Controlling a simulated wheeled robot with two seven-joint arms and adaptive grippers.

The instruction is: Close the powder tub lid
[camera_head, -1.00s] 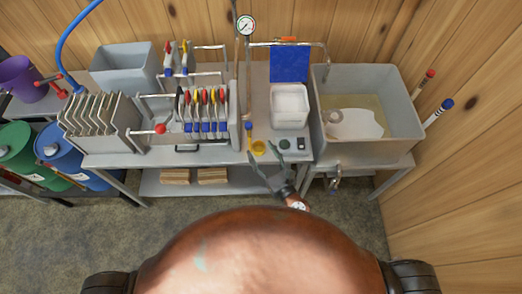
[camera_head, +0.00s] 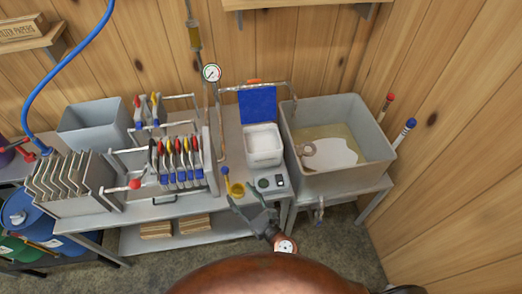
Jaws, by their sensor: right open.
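The powder tub (camera_head: 263,147) is a white, square, open-topped container on the metal bench in the head view. Its blue lid (camera_head: 257,103) stands upright behind it, and the tub's white inside shows. My right gripper (camera_head: 247,196) comes up from below, its fingers spread and empty. It is in front of the tub, toward the bench's front edge, apart from both tub and lid. My left gripper does not show.
A yellow scoop (camera_head: 236,189) with a blue handle lies near my right fingertips, beside a small grey device (camera_head: 271,183). A large grey basin (camera_head: 340,178) stands right of the tub. A filter press (camera_head: 178,165) stands left. A pipe with a gauge (camera_head: 211,73) rises behind.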

